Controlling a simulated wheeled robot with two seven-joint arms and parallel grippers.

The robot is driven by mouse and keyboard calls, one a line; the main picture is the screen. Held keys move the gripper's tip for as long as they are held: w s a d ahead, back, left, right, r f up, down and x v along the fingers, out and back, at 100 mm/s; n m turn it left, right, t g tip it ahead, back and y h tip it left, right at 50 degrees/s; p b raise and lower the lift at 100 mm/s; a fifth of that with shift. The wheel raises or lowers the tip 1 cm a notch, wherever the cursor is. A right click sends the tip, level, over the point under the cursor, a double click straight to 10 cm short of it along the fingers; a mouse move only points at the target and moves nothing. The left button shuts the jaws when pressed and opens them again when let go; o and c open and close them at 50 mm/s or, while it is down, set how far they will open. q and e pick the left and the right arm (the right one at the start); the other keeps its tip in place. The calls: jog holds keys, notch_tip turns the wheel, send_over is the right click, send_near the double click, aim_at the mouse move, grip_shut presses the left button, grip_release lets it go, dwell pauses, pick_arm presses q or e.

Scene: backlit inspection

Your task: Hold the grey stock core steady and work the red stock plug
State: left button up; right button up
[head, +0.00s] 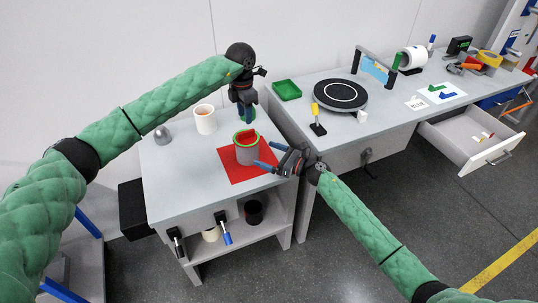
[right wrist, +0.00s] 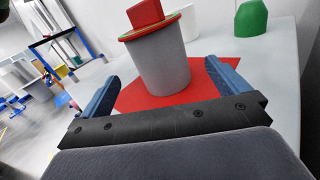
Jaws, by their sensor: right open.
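The grey stock core (head: 247,153) is a tapered grey cylinder standing upright on a red mat (head: 233,177). The red stock plug (head: 246,135) sits at its top, inside a green rim. In the right wrist view the plug (right wrist: 146,13) rises as a red block above the core (right wrist: 165,65). My right gripper (head: 269,156) is open, its blue fingers pointing at the core from the right, with no clear contact.
A white cup (head: 205,119) and a grey cone-shaped piece (head: 162,135) stand at the table's back left. The bench on the right holds a green tray (head: 287,90), a black turntable (head: 340,96) and a yellow-handled tool (head: 317,120). A drawer (head: 478,140) hangs open.

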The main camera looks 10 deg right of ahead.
aim_at(250, 149)
jog(key=shift+w+f+n+g, duration=0.25)
jog(key=shift+w+n+g, duration=0.15)
jog(key=shift+n+g, duration=0.55)
jog(key=shift+x, duration=3.9)
jog(key=shift+r, duration=0.15)
jog(key=c, duration=1)
jog(key=shift+c, duration=0.2)
jog(key=shift+s, duration=0.1)
